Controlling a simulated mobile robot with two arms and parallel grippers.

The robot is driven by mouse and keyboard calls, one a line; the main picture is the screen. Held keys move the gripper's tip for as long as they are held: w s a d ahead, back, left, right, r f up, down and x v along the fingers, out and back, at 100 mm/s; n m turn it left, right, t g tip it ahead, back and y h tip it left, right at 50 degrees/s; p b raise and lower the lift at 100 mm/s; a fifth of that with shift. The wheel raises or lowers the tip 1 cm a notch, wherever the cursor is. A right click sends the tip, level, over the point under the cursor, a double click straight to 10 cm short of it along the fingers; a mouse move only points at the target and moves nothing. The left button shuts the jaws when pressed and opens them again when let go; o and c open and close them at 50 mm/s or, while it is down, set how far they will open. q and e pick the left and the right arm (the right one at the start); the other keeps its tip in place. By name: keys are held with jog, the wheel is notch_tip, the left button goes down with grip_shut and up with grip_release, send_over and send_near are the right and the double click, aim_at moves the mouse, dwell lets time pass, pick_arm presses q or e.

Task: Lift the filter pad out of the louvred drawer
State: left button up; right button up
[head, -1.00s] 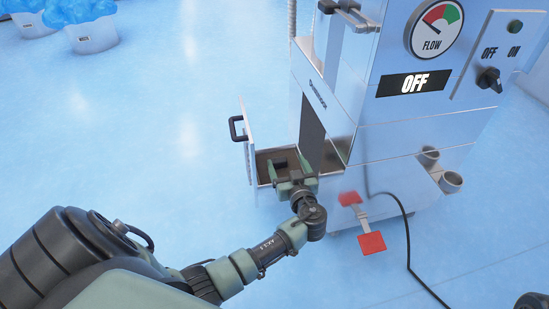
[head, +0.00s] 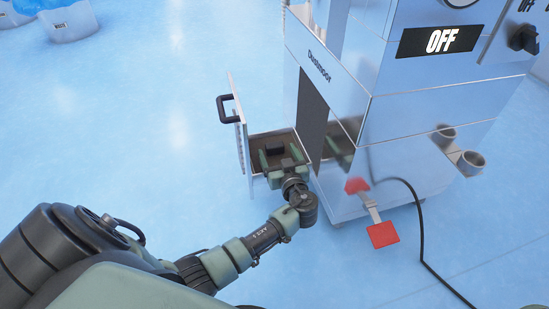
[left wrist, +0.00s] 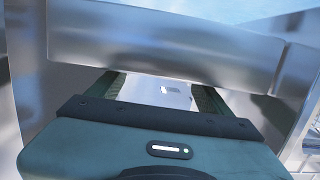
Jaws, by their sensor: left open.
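The louvred drawer (head: 239,150) stands pulled out from the machine's left side, its front panel upright with a black handle. Inside it, a flat brownish-grey surface (head: 262,142) with a small dark block (head: 275,151) shows; I cannot tell for sure whether this is the filter pad. My left gripper (head: 279,155) is open, its two green fingers reaching over or into the drawer on either side of the block. In the left wrist view a pale flat panel with a small square detail (left wrist: 175,90) shows between the fingers of the gripper (left wrist: 157,82). My right gripper is not in view.
The steel machine (head: 415,120) with an OFF display stands right of the drawer. A red pedal (head: 382,234) and a black cable (head: 421,235) lie at its foot. A white tub (head: 68,22) stands far left. The blue floor left of the drawer is clear.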

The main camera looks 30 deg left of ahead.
aim_at(274, 143)
pick_arm(q)
jog(key=b+x, duration=0.4)
jog(key=x, duration=0.2)
jog(key=shift+w+a, duration=0.2)
jog(key=shift+w, duration=0.05)
jog(key=shift+w+a, duration=0.2)
jog(key=c, duration=1.6)
